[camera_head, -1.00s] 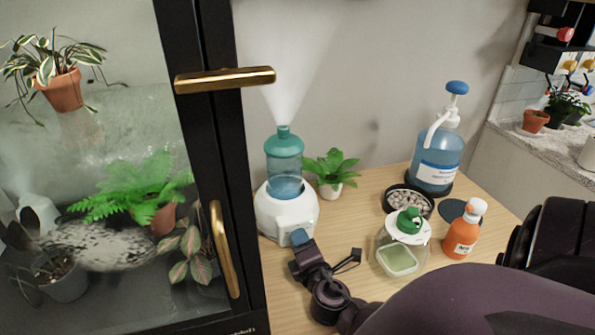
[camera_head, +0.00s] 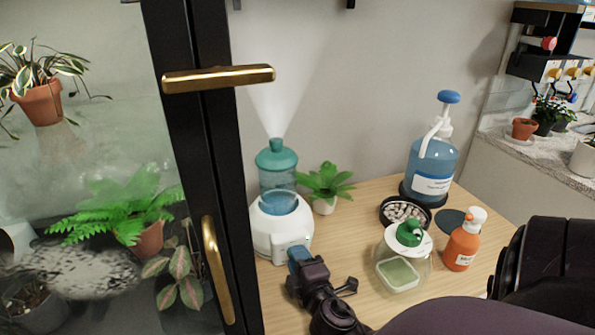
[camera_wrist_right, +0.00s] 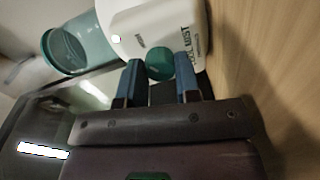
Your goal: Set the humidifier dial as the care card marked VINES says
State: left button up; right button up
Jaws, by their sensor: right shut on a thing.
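The white humidifier (camera_head: 268,238) with its teal-topped water tank (camera_head: 277,165) stands on the wooden table beside the cabinet, sending up mist. My right gripper (camera_head: 299,256) is at its front. In the right wrist view, the blue fingertips (camera_wrist_right: 157,70) are shut on the round green dial (camera_wrist_right: 159,62), one on each side. Dark printing sits on the white body (camera_wrist_right: 145,22) around the dial, too blurred and turned to read fully. The dial's pointer cannot be made out. No card marked VINES is seen. My left gripper is not in view.
A glass cabinet with a brass handle (camera_head: 218,78) and plants inside stands close at left. A small potted plant (camera_head: 325,187) is behind the humidifier. A blue pump bottle (camera_head: 433,165), pebble dish (camera_head: 404,212), green-capped jar (camera_head: 403,262) and orange bottle (camera_head: 463,243) stand to the right.

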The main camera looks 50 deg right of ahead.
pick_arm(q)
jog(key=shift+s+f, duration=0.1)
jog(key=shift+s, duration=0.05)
pick_arm(e)
jog(key=o, duration=0.9)
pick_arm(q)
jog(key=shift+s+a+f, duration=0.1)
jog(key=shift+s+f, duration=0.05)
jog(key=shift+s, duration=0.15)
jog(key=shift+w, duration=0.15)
pick_arm(e)
jog(key=shift+s, duration=0.1)
